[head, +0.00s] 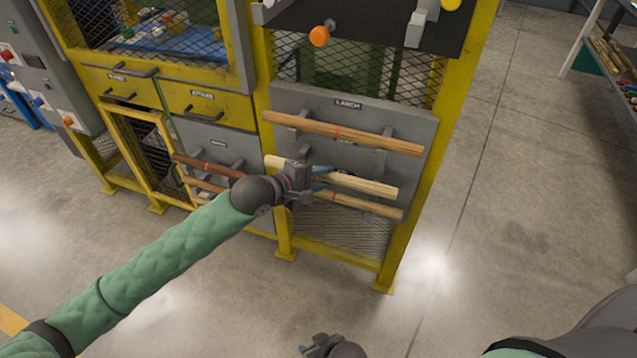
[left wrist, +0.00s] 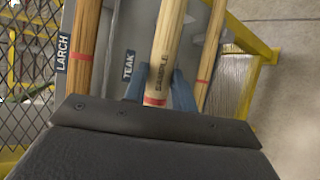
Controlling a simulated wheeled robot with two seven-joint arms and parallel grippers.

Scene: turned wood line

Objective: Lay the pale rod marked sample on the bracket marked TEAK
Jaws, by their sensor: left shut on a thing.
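The pale sample rod (head: 365,184) is held by my left gripper (head: 318,180) in front of the grey panel, between an upper and a lower rod. In the left wrist view, the blue fingers are shut around the sample rod (left wrist: 168,45), close to its red band, and its SAMPLE lettering shows. The TEAK label (left wrist: 128,65) is on the panel just left of the rod there. The TEAK bracket is largely hidden; a grey arm (head: 380,160) shows behind the rod. I cannot tell whether the rod touches it. My right gripper (head: 318,347) is low at the bottom edge, its jaws unclear.
A brown rod (head: 385,143) lies on the bracket under the LARCH label (head: 347,103). Another rod (head: 375,207) lies just below the sample rod. Darker rods (head: 208,166) sit on a lower-left panel. A yellow frame (head: 440,160) borders the panel; open floor lies right.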

